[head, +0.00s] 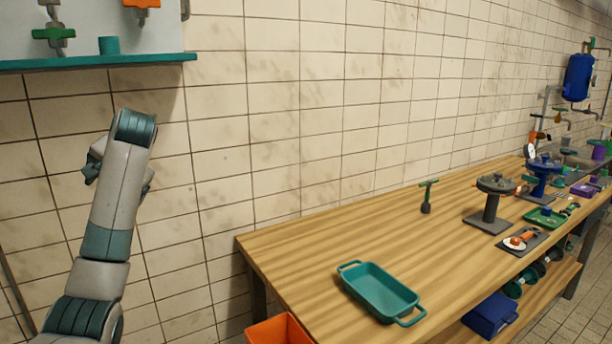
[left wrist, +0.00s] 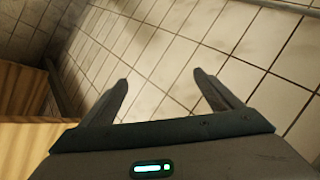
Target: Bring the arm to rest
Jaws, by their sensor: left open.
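My left arm (head: 113,210) rises at the left of the head view, bent at the top, in front of the tiled wall and below the teal shelf. Its gripper is mostly hidden behind the arm in that view. In the left wrist view my left gripper (left wrist: 160,92) is open, its two fingers wide apart. Nothing is between the fingers but tiles behind. My right arm and gripper are not in view.
A teal shelf (head: 100,62) is on the wall above the arm. The wooden bench (head: 330,245) stands to the right, with a teal tray (head: 380,292) near its front and several valves further back. An orange bin (head: 279,331) is at the bench's near end.

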